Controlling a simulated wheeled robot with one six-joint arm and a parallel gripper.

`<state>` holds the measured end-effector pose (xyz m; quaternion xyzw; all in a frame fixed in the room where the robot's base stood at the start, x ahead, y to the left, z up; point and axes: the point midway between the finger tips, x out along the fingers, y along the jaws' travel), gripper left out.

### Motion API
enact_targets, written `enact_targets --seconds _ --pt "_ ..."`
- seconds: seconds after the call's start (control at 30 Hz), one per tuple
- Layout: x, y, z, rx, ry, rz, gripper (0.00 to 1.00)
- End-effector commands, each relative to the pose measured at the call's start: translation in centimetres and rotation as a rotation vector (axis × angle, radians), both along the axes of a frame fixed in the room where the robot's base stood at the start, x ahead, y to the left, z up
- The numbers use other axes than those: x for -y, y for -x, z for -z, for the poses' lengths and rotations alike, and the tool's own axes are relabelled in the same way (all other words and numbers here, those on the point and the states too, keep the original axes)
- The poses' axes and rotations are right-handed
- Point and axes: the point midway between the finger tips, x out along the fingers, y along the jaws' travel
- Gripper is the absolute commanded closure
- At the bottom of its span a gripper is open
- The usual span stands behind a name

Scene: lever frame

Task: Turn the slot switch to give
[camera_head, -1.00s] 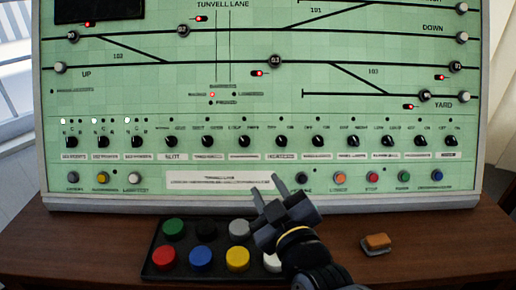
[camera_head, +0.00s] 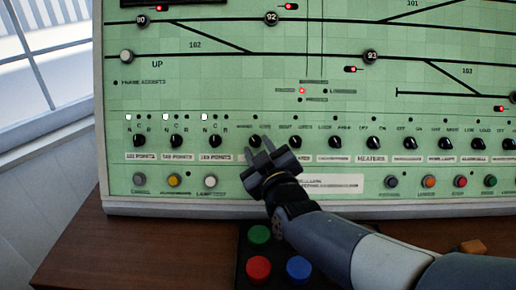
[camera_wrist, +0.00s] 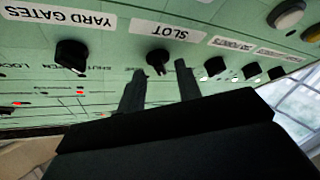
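The slot switch (camera_head: 253,142) is a small black rotary knob on the green panel, right of the three points knobs. In the wrist view, which is upside down, the knob (camera_wrist: 158,60) sits by its white SLOT label. My gripper (camera_head: 260,147) is in front of it, partly covering it and its label in the head view. In the wrist view my gripper (camera_wrist: 160,80) has its two fingers apart, with the knob beyond and between the tips. Nothing is held. I cannot tell whether the fingers touch the knob. The knob's exact pointer direction is unclear.
The yard gates knob (camera_wrist: 72,55) is beside the slot switch, and the points knobs (camera_head: 215,141) are on the other side. Push buttons (camera_head: 174,180) line the panel below. A dark tray with coloured buttons (camera_head: 258,268) lies on the wooden desk (camera_head: 130,250).

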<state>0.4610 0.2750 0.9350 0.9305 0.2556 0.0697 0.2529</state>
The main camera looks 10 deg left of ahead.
Motion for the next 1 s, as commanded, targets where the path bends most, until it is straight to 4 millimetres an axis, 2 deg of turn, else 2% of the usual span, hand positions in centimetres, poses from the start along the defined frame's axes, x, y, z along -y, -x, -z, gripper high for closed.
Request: enact_targets --seconds 0.17,0.43,0.83,1.0 --pt "-0.46 -0.79 0.02 0.000 0.000 0.000 0.67" --pt "-0.50 -0.84 0.01 0.000 0.000 0.000 0.67" --pt "-0.48 -0.82 0.02 0.000 0.000 -0.001 1.00" --pt "-0.49 -0.81 0.03 0.000 0.000 -0.001 1.00"
